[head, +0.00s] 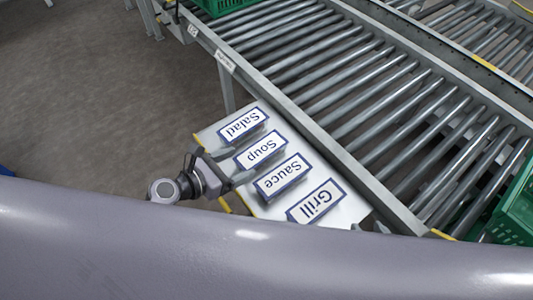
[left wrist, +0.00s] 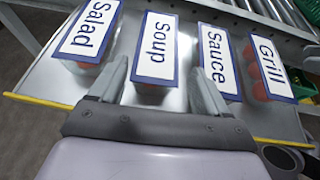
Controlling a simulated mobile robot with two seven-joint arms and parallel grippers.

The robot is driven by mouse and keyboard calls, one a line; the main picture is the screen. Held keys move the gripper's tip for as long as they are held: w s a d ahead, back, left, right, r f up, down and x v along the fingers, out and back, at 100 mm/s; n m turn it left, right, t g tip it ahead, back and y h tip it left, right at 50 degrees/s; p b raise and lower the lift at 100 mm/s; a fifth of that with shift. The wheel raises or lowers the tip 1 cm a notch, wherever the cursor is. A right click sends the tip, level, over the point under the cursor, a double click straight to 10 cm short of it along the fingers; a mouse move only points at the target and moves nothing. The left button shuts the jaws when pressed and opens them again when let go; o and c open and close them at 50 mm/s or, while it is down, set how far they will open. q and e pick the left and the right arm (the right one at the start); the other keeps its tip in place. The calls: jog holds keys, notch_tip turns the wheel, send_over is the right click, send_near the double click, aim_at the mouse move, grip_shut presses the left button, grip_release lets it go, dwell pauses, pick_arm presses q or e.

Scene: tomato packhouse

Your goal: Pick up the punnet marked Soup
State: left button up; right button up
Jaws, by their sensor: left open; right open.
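The Soup punnet (head: 262,150) has a white label with a blue border. It stands on a pale shelf, between the Salad punnet (head: 243,124) and the Sauce punnet (head: 282,177). My left gripper (head: 238,164) is open and empty, at the near end of the Soup punnet. In the left wrist view the Soup punnet (left wrist: 156,47) lies ahead between the two fingers, its near end reaching in between them. I cannot tell whether the fingers touch it. What look like the fingertips of my right gripper (head: 368,227) show by the shelf's right end; the rest is hidden.
The Grill punnet (head: 316,202) stands at the shelf's right end. The shelf (left wrist: 50,84) has a yellow front edge. A roller conveyor (head: 370,100) runs behind it. Green crates stand at the top (head: 222,5) and right (head: 517,205). Open floor lies left.

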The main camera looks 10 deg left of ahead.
aim_at(253, 156)
pick_arm(q)
jog(key=b+x, duration=0.2)
jog(key=x, duration=0.4)
jog(key=shift+w+f, duration=0.1)
jog(key=shift+w, duration=0.1)
jog(key=shift+w+d, duration=0.1)
jog(key=shift+w, duration=0.1)
jog(key=c, duration=0.8)
